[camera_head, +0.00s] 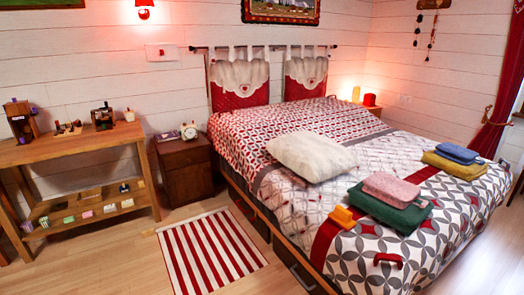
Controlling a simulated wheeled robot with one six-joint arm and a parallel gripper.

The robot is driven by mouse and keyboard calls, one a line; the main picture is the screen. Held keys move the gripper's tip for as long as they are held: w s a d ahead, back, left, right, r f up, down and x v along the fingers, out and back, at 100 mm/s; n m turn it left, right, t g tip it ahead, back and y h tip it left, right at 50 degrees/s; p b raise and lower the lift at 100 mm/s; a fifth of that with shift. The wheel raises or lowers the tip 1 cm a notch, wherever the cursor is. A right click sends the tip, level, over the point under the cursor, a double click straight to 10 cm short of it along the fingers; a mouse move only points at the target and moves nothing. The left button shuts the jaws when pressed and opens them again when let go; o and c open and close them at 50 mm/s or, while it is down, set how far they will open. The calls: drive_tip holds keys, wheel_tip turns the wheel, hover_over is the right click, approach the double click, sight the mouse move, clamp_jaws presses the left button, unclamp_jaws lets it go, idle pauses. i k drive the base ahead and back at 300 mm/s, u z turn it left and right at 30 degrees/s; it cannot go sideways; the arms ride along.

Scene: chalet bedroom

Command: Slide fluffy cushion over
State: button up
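The fluffy cushion (312,156) is cream white and lies flat on the bed (300,200), left of the middle of the mattress. It rests on the red, grey and white patterned bedspread, with its left corner close to the bed's left side. Nothing lies on top of it. My gripper is not seen in this view, so its place relative to the cushion does not show.
Right of the cushion are a pink folded cloth (391,187) on a green one (391,208), and a blue cloth (457,153) on a yellow one (454,166). An orange item (343,217) and a red curved item (388,260) lie nearer. A striped rug (210,252) covers floor left of the bed.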

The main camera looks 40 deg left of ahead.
sight(315, 157)
drive_tip(key=u, duration=2.3)
drive_tip(key=i, duration=4.45)
drive_tip(key=z, duration=3.2)
